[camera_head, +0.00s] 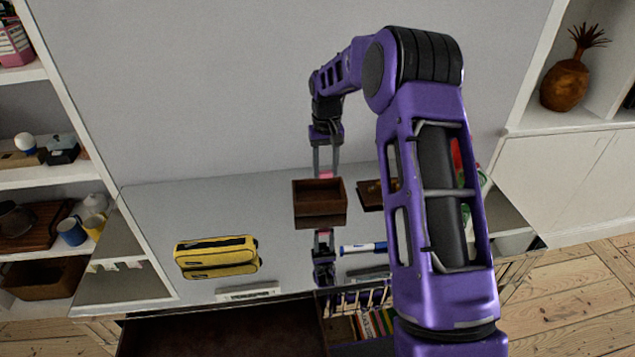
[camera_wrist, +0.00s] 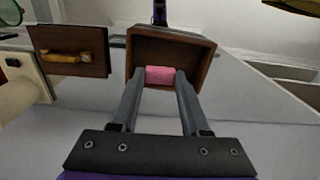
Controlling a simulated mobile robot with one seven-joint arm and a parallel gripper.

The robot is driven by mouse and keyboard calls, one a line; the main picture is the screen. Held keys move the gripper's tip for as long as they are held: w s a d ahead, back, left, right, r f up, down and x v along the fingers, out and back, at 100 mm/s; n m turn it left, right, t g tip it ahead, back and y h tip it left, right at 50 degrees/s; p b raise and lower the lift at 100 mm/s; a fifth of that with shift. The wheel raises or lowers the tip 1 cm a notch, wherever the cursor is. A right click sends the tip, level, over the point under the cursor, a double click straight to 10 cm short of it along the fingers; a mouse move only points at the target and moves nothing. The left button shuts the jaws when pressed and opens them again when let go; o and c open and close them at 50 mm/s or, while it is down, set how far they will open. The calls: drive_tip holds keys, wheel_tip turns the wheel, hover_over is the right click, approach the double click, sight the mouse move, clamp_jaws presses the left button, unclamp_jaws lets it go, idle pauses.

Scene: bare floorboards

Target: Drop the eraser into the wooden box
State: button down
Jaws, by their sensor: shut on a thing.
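My gripper (camera_head: 326,166) is shut on a small pink eraser (camera_wrist: 160,76), held between the two fingertips. The wooden box (camera_head: 309,216) is brown, open at the top, and stands on the shiny tabletop. In the head view the eraser (camera_head: 326,175) shows just at the box's back rim, with the fingers pointing down. In the wrist view the eraser overlaps the opening of the box (camera_wrist: 141,53). The exact height of the eraser over the box is hard to tell. The inside of the box looks empty where it shows.
The glossy tabletop mirrors things. Shelves (camera_head: 40,177) stand at the left.

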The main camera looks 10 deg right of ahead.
drive_tip(key=f+b, duration=0.1)
drive_tip(key=f, duration=0.1)
drive_tip(key=w+f+b, duration=0.1)
drive_tip(key=f, duration=0.2)
drive_tip(key=shift+w+d+f, duration=0.1)
drive_tip(key=shift+d+f, duration=0.05)
drive_tip(key=shift+f, duration=0.05)
drive_tip(key=shift+c, duration=1.5)
unclamp_jaws()
drive_tip(key=shift+r, duration=0.1)
wheel_tip(320, 180, up, 17)
drive_tip(key=p, duration=0.1)
drive_tip(key=shift+r, duration=0.15)
